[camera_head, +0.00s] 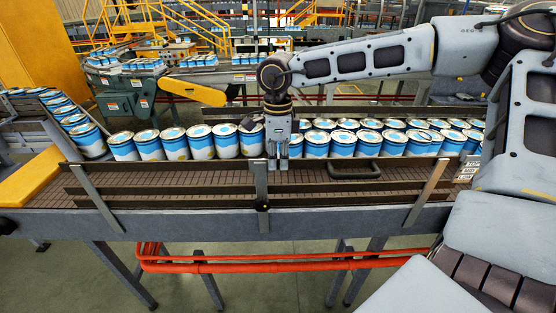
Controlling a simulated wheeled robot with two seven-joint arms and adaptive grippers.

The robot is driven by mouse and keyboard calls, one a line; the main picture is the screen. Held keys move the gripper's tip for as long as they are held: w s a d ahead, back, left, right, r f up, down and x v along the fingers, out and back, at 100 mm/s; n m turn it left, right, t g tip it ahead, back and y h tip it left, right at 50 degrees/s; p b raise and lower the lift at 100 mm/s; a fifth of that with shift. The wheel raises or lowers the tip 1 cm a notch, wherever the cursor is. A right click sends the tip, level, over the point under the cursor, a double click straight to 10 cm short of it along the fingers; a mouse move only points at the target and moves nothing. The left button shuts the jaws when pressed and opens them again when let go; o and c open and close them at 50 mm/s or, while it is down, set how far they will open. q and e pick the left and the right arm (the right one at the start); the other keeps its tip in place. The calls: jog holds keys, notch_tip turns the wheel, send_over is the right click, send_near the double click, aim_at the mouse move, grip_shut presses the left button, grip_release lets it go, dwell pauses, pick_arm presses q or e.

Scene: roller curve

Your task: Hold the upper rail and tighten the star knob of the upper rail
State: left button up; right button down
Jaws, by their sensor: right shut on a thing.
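The upper rail (215,171) is a long dark brown strip along the near side of the conveyor, carried by grey upright brackets. My right gripper (277,164) comes down from above and is shut on the upper rail, just right of the middle bracket (262,182). A small black knob (262,205) sits low on that bracket, below the gripper and apart from it. I cannot tell from this view whether it is the upper rail's star knob. My left gripper is not in view.
Blue and white cans (200,143) stand in rows on the belt, close behind the gripper. A lower rail (180,189) runs beneath the upper one. A dark handle-like loop (355,171) is to the right. An orange-red tube (200,267) runs below the frame.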

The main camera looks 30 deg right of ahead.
pick_arm(q)
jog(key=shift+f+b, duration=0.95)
jog(key=shift+b, duration=0.05)
dwell(2.1)
dwell(0.4)
